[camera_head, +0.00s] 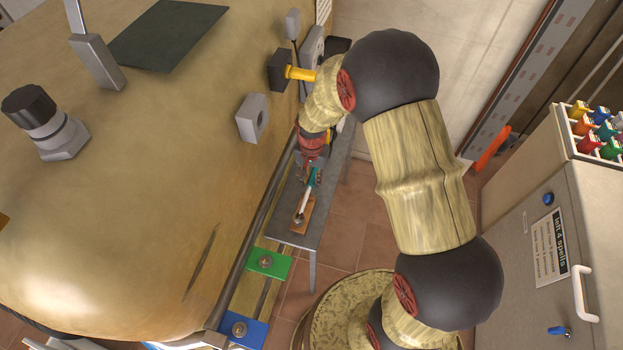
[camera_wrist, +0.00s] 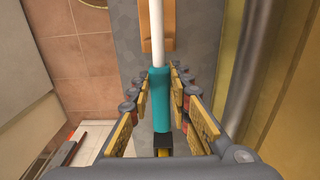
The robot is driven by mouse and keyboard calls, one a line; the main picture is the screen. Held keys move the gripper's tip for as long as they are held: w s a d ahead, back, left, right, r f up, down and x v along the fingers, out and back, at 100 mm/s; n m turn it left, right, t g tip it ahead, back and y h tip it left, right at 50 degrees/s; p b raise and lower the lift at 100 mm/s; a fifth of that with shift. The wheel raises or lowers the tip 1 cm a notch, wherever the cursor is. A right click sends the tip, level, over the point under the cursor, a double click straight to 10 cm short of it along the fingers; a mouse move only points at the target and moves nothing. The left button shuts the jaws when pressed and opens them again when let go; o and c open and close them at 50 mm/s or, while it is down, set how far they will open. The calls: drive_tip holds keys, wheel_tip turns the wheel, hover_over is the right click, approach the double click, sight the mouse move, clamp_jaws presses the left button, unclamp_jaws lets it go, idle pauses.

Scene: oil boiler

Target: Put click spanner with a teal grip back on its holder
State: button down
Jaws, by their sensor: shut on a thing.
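The click spanner has a teal grip (camera_head: 315,177) and a pale shaft; the teal grip also shows in the wrist view (camera_wrist: 161,105). My gripper (camera_head: 310,172) is shut on the teal grip, with a finger on each side of it (camera_wrist: 161,98). The shaft (camera_wrist: 156,30) points away from my gripper, over an orange-brown plate (camera_head: 306,212) on a narrow grey bench; this plate also shows in the wrist view (camera_wrist: 146,38). I cannot tell whether the shaft touches the plate. The far end of the spanner is out of the wrist view.
The grey bench (camera_head: 313,232) runs close along the large tan boiler (camera_head: 130,180). A green plate (camera_head: 268,264) and a blue plate (camera_head: 240,330) lie nearer. A grey cabinet (camera_head: 545,220) with colored items stands at the right.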

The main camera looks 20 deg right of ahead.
drive_tip(key=shift+f+b, duration=0.5)
drive_tip(key=shift+f, duration=0.5)
drive_tip(key=c, duration=1.6)
unclamp_jaws()
drive_tip(key=shift+o, duration=0.2)
drive_tip(key=shift+r, duration=0.1)
wheel_tip(320, 180, up, 7)
drive_tip(key=shift+r, duration=0.15)
drive_tip(key=shift+s, duration=0.1)
